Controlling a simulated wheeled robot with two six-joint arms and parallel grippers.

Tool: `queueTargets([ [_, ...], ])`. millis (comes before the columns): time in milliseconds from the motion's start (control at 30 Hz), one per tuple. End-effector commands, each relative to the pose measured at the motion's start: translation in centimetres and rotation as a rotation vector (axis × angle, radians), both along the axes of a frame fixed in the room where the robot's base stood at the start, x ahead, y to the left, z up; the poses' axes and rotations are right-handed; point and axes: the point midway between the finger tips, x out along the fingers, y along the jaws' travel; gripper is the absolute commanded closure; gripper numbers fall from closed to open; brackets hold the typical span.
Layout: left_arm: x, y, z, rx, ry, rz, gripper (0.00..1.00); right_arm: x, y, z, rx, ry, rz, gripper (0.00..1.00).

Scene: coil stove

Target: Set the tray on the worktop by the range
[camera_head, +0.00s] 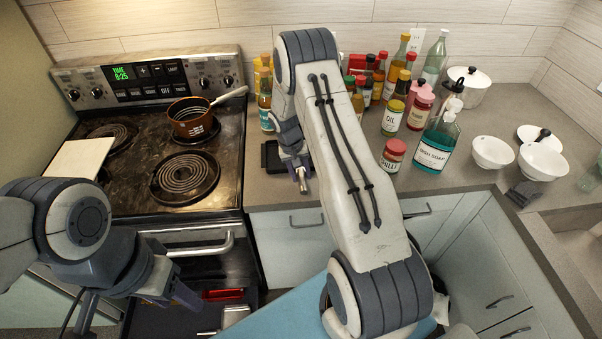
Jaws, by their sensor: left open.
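A dark, flat, tray-like object (271,157) lies on the worktop (262,190) just right of the range (228,165). My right gripper (301,178) points down at its right side, and my own arm hides part of both. I cannot tell whether the gripper touches it or how its jaws stand. My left gripper (138,304) is open at the lower left, in front of the range and over its open lower compartment (180,318). I see nothing between its fingers.
A brown pot (192,121) stands on a back burner. A pale board (80,157) lies at the range's left. Several bottles and jars (393,117), a soap bottle (437,142) and white bowls (543,160) crowd the worktop to the right. A red item (222,295) shows in the compartment.

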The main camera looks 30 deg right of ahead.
Motion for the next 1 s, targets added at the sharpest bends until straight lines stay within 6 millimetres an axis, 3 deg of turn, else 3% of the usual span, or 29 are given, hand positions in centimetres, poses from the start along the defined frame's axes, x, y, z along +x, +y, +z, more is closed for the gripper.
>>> queueTargets([
  [400, 0.0, 0.0, 0.5, 0.0, 0.0, 0.0, 0.5, 0.0, 0.0, 0.5, 0.0, 0.0, 0.0, 0.41],
  [467, 0.0, 0.0, -0.1, -0.001, -0.001, 0.0, 0.5, 0.1, 0.1, 0.8, -0.001, -0.003, 0.0, 0.41],
  [1000, 0.0, 0.0, -3.9, 0.0, 0.0, 0.005, 0.5, 1.0, 1.9, 10.7, -0.001, -0.004, 0.002, 0.41],
])
